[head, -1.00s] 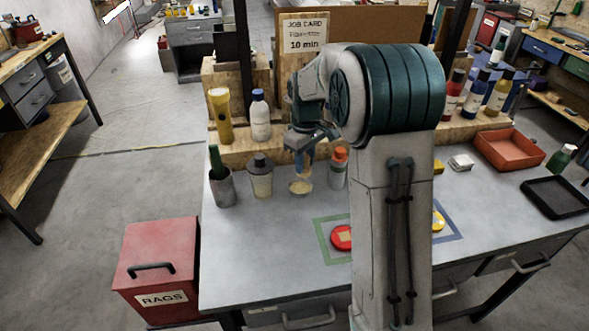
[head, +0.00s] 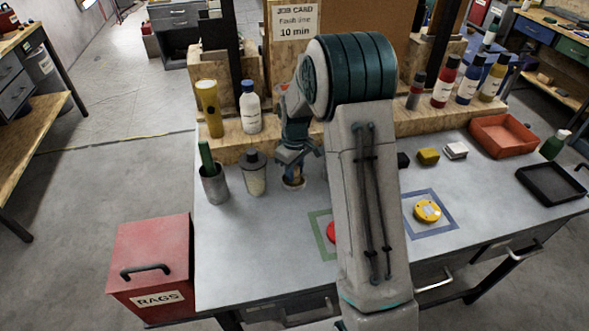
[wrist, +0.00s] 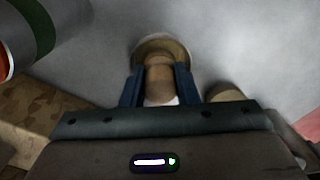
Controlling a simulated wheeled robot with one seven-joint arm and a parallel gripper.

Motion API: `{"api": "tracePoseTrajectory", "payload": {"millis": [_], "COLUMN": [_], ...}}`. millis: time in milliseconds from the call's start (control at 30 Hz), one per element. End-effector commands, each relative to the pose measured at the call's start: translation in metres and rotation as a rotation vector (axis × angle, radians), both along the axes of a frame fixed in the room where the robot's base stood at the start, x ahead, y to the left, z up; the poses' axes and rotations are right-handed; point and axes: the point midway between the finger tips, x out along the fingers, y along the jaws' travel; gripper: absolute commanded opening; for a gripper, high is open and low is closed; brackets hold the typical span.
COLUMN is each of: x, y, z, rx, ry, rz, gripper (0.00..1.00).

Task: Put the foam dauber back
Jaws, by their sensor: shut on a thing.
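My gripper (wrist: 159,88) is shut on the wooden handle of the foam dauber (wrist: 158,76) in the wrist view. Beyond the handle is a round tan piece with a pale rim (wrist: 180,46); I cannot tell whether it is the dauber's foam head or a shallow holder around it. In the head view my gripper (head: 293,168) points down over the same round piece (head: 292,184) on the bench, right of a grey-capped bottle (head: 254,175). The dauber's lower end is hidden.
A metal cup with a green thing (head: 214,187) stands at left. A green-banded container (wrist: 28,32) is close by in the wrist view. Behind is a wooden shelf (head: 233,150) with bottles. A green square (head: 320,238) and a blue square (head: 449,228) mark the bench.

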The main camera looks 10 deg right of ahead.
Motion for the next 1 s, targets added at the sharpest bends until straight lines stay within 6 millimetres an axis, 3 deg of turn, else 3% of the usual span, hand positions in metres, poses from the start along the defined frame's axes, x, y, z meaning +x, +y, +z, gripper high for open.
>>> {"api": "tracePoseTrajectory", "payload": {"millis": [367, 400, 467, 833, 1000], "x": [0.000, 0.000, 0.000, 0.000, 0.001], "y": [0.000, 0.000, 0.000, 0.000, 0.000], "z": [-0.007, -0.005, -0.005, 0.001, 0.029], "rx": [0.001, 0.001, 0.001, 0.000, 0.001], "ry": [-0.001, -0.001, -0.001, -0.002, -0.006], "rz": [0.000, 0.000, 0.000, 0.000, 0.001], "gripper": [0.06, 0.39, 0.49, 0.49, 0.49]}}
